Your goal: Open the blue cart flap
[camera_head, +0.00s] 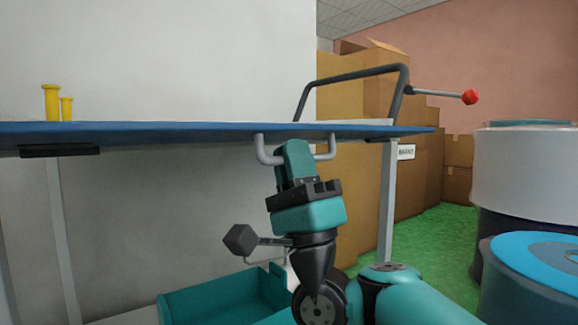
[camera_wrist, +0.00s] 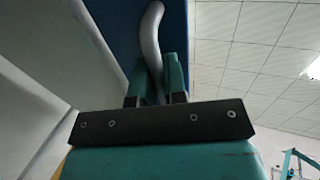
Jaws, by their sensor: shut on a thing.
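The blue cart flap (camera_head: 190,132) is seen nearly edge-on in the head view and looks about level. A grey bar handle (camera_head: 263,152) hangs from its near edge, and its middle is hidden behind my gripper. My gripper (camera_head: 294,150) points up from below and is shut on this handle. In the wrist view, the handle (camera_wrist: 151,38) runs down between the two teal fingers (camera_wrist: 157,80), with the blue flap (camera_wrist: 116,28) beside it on the left.
A dark push bar (camera_head: 350,76) and a lever with a red knob (camera_head: 470,97) rise at the right. Two yellow pegs (camera_head: 52,103) stand at the far left. A teal bin (camera_head: 215,298) is below. Drums (camera_head: 525,175) and stacked boxes (camera_head: 425,170) fill the right.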

